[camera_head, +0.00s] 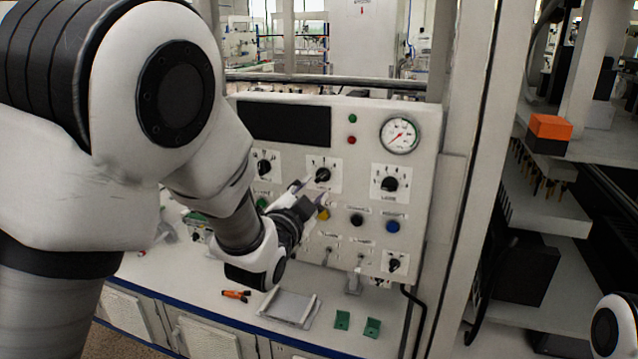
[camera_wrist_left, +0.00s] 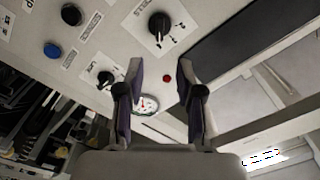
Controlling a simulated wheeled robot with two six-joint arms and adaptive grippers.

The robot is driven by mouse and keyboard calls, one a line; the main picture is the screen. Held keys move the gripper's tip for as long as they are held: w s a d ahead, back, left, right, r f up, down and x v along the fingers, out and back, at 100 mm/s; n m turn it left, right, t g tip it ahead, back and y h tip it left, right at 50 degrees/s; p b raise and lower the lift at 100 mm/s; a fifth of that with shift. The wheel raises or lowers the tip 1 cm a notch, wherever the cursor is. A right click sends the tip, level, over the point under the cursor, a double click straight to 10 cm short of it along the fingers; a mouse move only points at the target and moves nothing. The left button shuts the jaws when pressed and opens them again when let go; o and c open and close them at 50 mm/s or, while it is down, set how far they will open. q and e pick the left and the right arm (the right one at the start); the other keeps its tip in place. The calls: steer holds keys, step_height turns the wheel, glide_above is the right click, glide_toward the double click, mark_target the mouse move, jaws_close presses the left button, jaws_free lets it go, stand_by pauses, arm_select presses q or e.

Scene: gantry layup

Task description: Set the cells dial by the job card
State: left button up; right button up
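The control panel (camera_head: 300,225) carries several black dials on white scale plates. One is at the left (camera_head: 263,167), a middle dial (camera_head: 322,175) sits below the dark display, and a right dial (camera_head: 390,184) is below the gauge. A small dial (camera_head: 395,264) is low at the right. My left gripper (camera_head: 313,192) is at the panel by the middle dial. In the left wrist view its fingers (camera_wrist_left: 160,72) are open and empty, with the middle dial (camera_wrist_left: 159,24) beyond the tips, apart from them. I make out no job card.
Yellow, black and blue (camera_head: 392,227) buttons and small toggles lie below the dials. A round gauge (camera_head: 399,135) is at the top right. On the bench are a grey tray (camera_head: 290,307), green blocks (camera_head: 342,320) and an orange-black tool (camera_head: 236,295). A frame post (camera_head: 480,170) stands right.

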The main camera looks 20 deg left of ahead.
mark_target(322, 177)
arm_select(q)
steer(key=w+p, duration=0.1)
steer(key=w, duration=0.1)
steer(key=w+p, duration=0.1)
steer(key=w, duration=0.2)
steer(key=w+p, duration=0.1)
steer(key=w, duration=0.2)
steer(key=shift+f, duration=0.3)
steer(key=shift+a+f, duration=0.1)
steer(key=shift+a, duration=0.2)
jaws_close()
arm_select(e)
steer(key=r, duration=0.3)
steer(key=shift+w+a, duration=0.2)
steer(key=shift+a, duration=0.05)
